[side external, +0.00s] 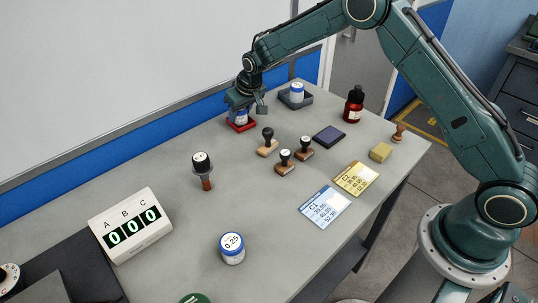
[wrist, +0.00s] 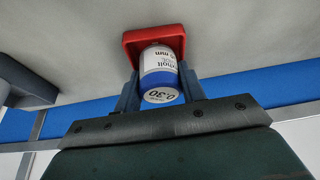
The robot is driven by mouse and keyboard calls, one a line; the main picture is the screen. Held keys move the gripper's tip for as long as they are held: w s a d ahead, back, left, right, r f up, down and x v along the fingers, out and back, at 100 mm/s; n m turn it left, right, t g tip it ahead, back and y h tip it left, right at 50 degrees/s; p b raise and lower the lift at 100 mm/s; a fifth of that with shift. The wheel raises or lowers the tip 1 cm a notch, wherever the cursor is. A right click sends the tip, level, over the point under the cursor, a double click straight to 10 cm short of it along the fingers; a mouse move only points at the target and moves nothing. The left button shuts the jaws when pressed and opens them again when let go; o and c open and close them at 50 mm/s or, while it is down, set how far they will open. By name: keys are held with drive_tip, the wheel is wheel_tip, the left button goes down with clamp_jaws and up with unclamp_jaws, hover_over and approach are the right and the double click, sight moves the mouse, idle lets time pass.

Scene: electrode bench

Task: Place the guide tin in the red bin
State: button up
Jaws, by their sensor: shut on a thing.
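A white and blue tin (wrist: 158,62) marked 0.30 is between the two fingers of my gripper (wrist: 160,82) in the wrist view. The fingers are shut on its sides. The red bin (wrist: 133,41) lies just past the tin, and the tin overlaps part of it in that view. In the side view, my gripper (side external: 241,106) is at the red bin (side external: 241,129), near the back edge of the bench. The tin (side external: 239,117) is partly hidden by the gripper there. I cannot tell whether it touches the bin floor.
A grey bin (side external: 296,104) with another tin (side external: 297,91) stands right of the red bin. Several stamps (side external: 267,146), a dark pad (side external: 329,137) and a red bottle (side external: 354,105) are nearby. A tin marked 0.25 (side external: 232,249) stands in front, beside a counter (side external: 131,226).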

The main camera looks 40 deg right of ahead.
drive_tip(key=shift+s+f, duration=0.35)
drive_tip(key=shift+f, duration=0.45)
drive_tip(key=o, duration=1)
drive_tip(key=shift+o, duration=0.3)
drive_tip(key=shift+r, duration=0.85)
drive_tip(key=v, duration=1.1)
drive_tip(key=shift+r, duration=0.5)
drive_tip(key=shift+w, duration=0.15)
